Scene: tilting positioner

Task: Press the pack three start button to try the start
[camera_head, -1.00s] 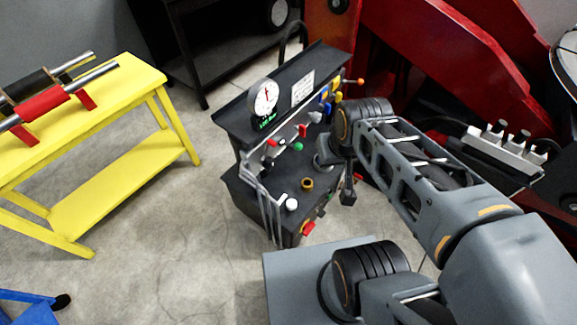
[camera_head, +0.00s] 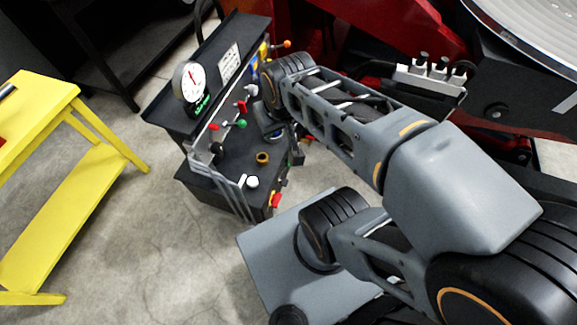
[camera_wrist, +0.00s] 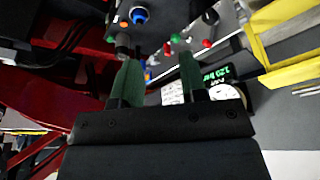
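The black control console (camera_head: 165,113) stands left of my arm in the head view. Its panel carries a green knob (camera_head: 241,124), red knobs (camera_head: 213,127) and a white round knob (camera_head: 252,182). I cannot tell which control is the pack three start button; no such label is readable. In the wrist view, my gripper (camera_wrist: 160,76) has two green fingers apart with nothing between them. Beyond the fingertips are a blue button (camera_wrist: 139,14), an orange button (camera_wrist: 123,23) and a green knob (camera_wrist: 187,38). In the head view my arm hides the gripper's fingers.
A round gauge (camera_head: 190,81) stands on the console, above a green digital readout (camera_head: 200,104). A yellow bench (camera_head: 75,205) is at the left. Red machinery (camera_head: 400,32) and a white valve block (camera_head: 428,80) lie behind my arm. The floor between bench and console is clear.

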